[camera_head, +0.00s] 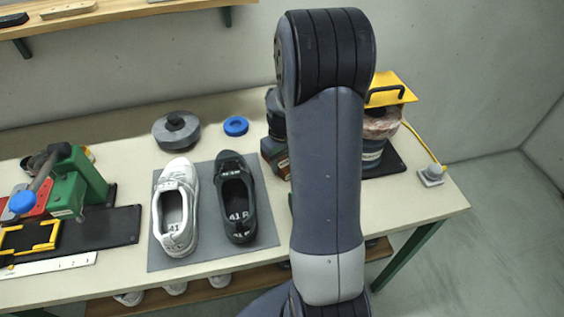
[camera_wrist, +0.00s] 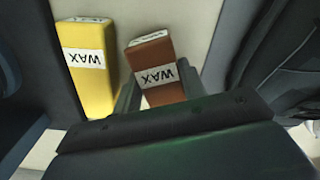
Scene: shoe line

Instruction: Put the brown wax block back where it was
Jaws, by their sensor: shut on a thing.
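The brown wax block (camera_wrist: 154,72), with a white WAX label, is between the fingers of my gripper (camera_wrist: 160,92) in the wrist view. My gripper is shut on it. The block appears slightly tilted in the picture; I cannot tell whether its base touches the pale surface. A yellow wax block (camera_wrist: 85,65) with the same kind of label is just left of my gripper, apart from the brown one. In the head view my arm hides the gripper, and I cannot make out either wax block there.
On the workbench (camera_head: 128,135), a grey mat (camera_head: 204,205) holds a white shoe (camera_head: 175,208) and a black shoe (camera_head: 237,198). A green press (camera_head: 80,185) stands left. A grey round tin (camera_head: 176,131) and blue ring (camera_head: 236,126) lie behind. Machinery with a yellow plate (camera_head: 390,90) stands right.

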